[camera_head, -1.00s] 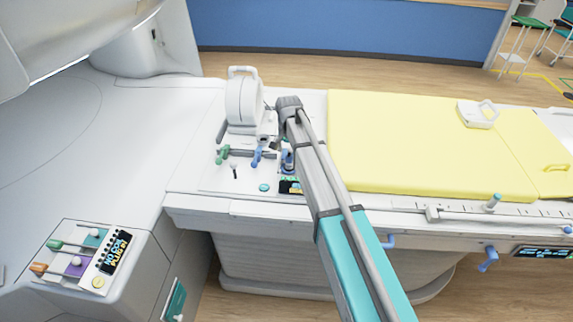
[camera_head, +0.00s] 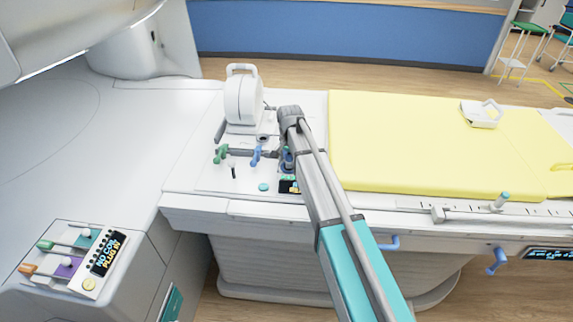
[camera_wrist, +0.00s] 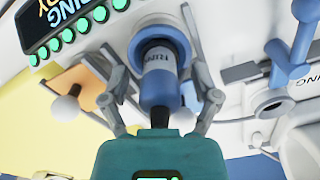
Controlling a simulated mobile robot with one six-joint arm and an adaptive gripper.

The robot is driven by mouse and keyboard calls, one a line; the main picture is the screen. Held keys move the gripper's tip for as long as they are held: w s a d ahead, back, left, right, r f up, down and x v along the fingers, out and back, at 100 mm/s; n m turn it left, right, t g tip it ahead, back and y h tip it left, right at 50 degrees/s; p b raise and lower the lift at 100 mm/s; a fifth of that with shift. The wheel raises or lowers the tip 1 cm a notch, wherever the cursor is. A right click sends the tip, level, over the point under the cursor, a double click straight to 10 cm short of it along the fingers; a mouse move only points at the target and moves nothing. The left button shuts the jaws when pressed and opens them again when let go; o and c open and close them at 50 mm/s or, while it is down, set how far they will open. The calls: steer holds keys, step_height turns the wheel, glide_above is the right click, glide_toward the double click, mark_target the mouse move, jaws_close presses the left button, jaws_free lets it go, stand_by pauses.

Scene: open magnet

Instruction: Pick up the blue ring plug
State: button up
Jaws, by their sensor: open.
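The blue ring plug (camera_wrist: 156,84) has a blue body with a pale band lettered "RIN…", and it sits in a round white socket with a blue collar. In the wrist view my gripper (camera_wrist: 160,98) is open, with one finger on each side of the plug. I cannot tell whether the fingers touch it. In the head view the plug (camera_head: 287,160) shows as a small blue patch, mostly hidden by my arm.
A blue lever (camera_wrist: 292,50) stands right of the plug in the wrist view. A white-knobbed lever on an orange plate (camera_wrist: 92,84) is at left.

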stand_by(0.4)
jaws_close()
